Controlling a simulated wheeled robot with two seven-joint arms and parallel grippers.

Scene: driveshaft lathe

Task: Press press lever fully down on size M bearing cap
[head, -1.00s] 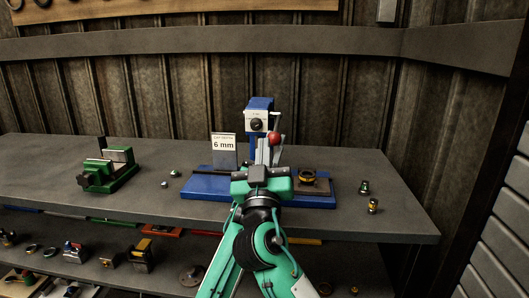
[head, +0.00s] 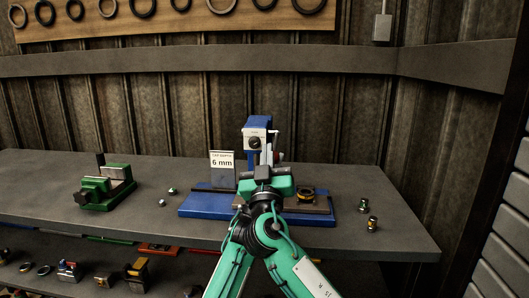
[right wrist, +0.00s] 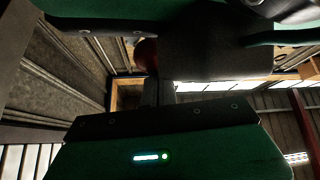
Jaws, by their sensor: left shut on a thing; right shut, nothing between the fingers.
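The blue press (head: 256,133) stands on a blue base plate (head: 205,206) on the bench. Its pale lever (head: 276,146) shows in part beside the head. The lever's red knob (right wrist: 147,55) shows in the right wrist view, close to green and dark gripper parts; in the head view it is hidden. My two green arms meet in front of the press, and the grippers (head: 263,180) overlap there. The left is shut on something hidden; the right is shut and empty. Contact with the lever cannot be made out. The bearing cap under the press is hidden.
A dark block with a brass-coloured ring (head: 305,194) sits on the right of the base. A green vise (head: 107,190) is farther left. Small parts (head: 372,223) lie at the right. Bench space left of the base is mostly clear.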

